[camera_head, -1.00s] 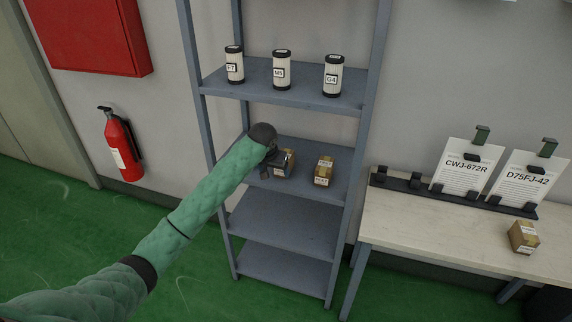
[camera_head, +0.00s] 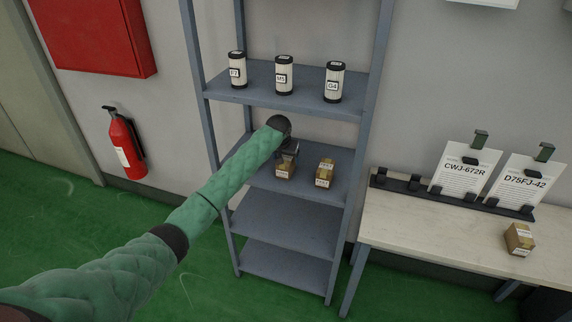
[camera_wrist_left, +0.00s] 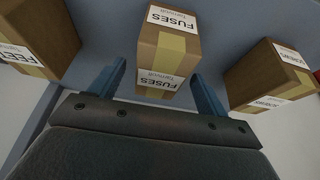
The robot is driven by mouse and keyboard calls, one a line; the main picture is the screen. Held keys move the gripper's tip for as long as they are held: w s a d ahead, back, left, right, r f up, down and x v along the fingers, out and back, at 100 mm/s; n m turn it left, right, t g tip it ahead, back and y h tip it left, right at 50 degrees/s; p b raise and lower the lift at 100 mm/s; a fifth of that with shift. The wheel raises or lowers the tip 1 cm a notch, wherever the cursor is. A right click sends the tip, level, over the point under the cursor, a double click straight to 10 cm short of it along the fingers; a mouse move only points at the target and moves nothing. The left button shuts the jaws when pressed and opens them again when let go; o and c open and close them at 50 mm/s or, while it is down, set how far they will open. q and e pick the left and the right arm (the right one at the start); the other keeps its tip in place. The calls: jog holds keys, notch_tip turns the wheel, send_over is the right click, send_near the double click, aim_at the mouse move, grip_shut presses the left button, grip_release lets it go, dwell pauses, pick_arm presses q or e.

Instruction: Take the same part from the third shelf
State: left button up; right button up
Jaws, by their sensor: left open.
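My left gripper (camera_head: 288,150) is at the third shelf (camera_head: 304,163) in the head view. In the left wrist view its two blue fingers (camera_wrist_left: 162,88) are apart, one on either side of a brown box labelled FUSES (camera_wrist_left: 170,45). I cannot tell whether they touch it. This box (camera_head: 285,171) stands just below the gripper in the head view. A similar box (camera_head: 325,173) stands to its right. The wrist view shows one box on the right (camera_wrist_left: 270,78) and one on the left (camera_wrist_left: 40,40), the latter hidden by my arm in the head view. My right gripper does not show.
A wooden table (camera_head: 420,225) at the right bears a similar box (camera_head: 519,239) and clipped sheets reading CWJ-672R (camera_head: 464,172) and D75FJ-42 (camera_head: 525,182). Three white cylinders (camera_head: 284,76) stand on the shelf above. The lower shelves (camera_head: 285,225) are empty. Rack posts flank the gripper.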

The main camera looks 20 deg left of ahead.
aim_at(286, 158)
pick_arm(q)
jog(key=shift+p+x, duration=0.4)
jog(key=shift+x, duration=1.25)
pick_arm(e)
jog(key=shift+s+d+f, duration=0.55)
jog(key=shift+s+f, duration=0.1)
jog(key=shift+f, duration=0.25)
pick_arm(q)
jog(key=shift+f, duration=0.2)
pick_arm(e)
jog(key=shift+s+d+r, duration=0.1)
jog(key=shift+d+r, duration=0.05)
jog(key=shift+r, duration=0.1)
pick_arm(q)
jog(key=c, duration=1.3)
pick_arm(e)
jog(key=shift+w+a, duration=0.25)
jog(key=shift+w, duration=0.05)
